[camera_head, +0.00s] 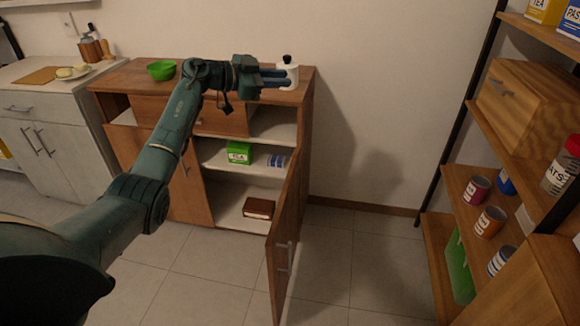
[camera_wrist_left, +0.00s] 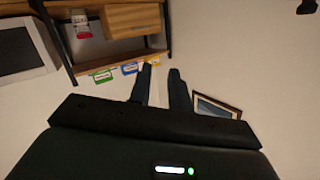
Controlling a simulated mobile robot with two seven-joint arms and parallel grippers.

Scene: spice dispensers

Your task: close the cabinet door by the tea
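The wooden cabinet (camera_head: 308,92) stands against the wall with its right door (camera_head: 284,240) swung wide open toward me. A metal handle shows on the door's lower part. A yellow box labelled TEA (camera_head: 541,8) is on the shelf rack at the upper right. My left gripper (camera_head: 288,78) is at the height of the cabinet's top, pointing right, away from the door handle. My right gripper is not in view.
A white bottle with a black cap (camera_head: 291,70) appears right at the left fingertips; contact is unclear. A green bowl (camera_head: 161,70) is on the cabinet top. A green box (camera_head: 239,152) and a brown book-like item (camera_head: 258,208) are inside. Free floor separates the door from the rack (camera_head: 435,250).

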